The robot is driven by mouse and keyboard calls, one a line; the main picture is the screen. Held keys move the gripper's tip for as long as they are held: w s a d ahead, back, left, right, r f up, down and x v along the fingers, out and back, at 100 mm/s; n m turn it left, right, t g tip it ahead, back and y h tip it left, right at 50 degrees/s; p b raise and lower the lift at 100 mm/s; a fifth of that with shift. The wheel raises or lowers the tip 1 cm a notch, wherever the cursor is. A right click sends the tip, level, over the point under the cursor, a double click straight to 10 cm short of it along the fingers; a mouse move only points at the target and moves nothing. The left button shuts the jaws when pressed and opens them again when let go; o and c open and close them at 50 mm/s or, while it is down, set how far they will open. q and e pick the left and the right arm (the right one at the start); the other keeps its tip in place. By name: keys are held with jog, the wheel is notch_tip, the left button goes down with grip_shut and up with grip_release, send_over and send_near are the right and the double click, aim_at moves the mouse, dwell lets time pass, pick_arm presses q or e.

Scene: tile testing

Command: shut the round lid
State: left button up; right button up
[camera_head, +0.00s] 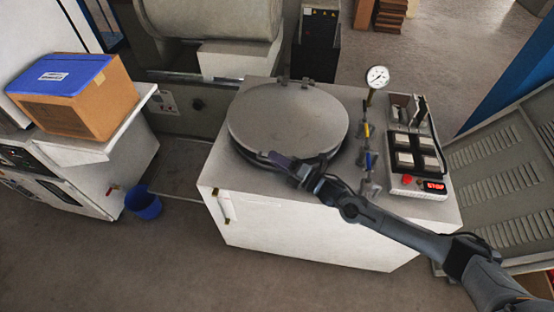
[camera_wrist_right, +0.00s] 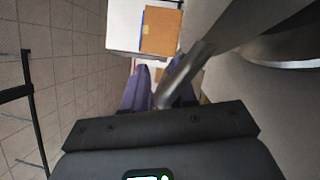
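The round grey lid (camera_head: 288,118) covers the top of the white machine (camera_head: 300,235), hinged at its far side. Its near edge appears raised a little above a darker rim, but how far is hard to tell. My right gripper (camera_head: 282,163) is at the lid's near edge. In the right wrist view its two purple fingers (camera_wrist_right: 160,92) stand apart. A grey bar (camera_wrist_right: 190,70), seemingly the lid's handle, passes between them, nearer the right finger. Whether they touch it is unclear. My left gripper is not in view.
A pressure gauge (camera_head: 377,77), small coloured valves (camera_head: 368,145) and a control box (camera_head: 415,160) stand right of the lid. A blue-topped cardboard box (camera_head: 85,105) sits on the left machine. A blue bucket (camera_head: 143,203) stands on the floor between the machines.

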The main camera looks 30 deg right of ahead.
jog(key=shift+s+d, duration=0.3)
jog(key=shift+s, duration=0.25)
jog(key=p+v, duration=0.2)
jog(key=v, duration=0.7)
jog(key=shift+s, duration=0.2)
jog(key=shift+d+f, duration=0.1)
jog(key=shift+d, duration=0.05)
